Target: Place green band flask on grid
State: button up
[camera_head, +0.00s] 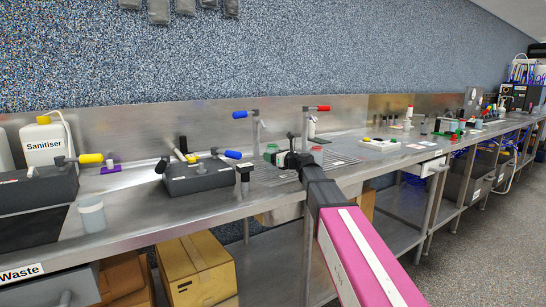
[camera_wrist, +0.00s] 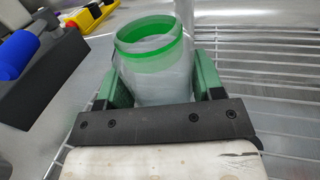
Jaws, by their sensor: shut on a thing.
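The green band flask (camera_wrist: 160,84) is a clear, open-topped vessel with a bright green ring around its mouth. My gripper (camera_wrist: 155,76) is shut on it, with one green jaw on each side. In the head view, the flask's green band (camera_head: 271,147) shows just left of my dark gripper (camera_head: 284,157). The wire grid (camera_wrist: 275,95) lies below and to the right of the flask in the wrist view. It also shows in the head view (camera_head: 343,160). The flask's base is hidden, so I cannot tell whether it touches the grid.
A red-topped item (camera_head: 317,150) stands on the grid just right of my gripper. A dark block with blue- and yellow-handled taps (camera_head: 198,178) sits to the left. A white tray (camera_head: 380,145) lies on the bench to the right.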

jog(key=o, duration=1)
jog(key=v, duration=1.2)
jog(key=shift+r, duration=0.1)
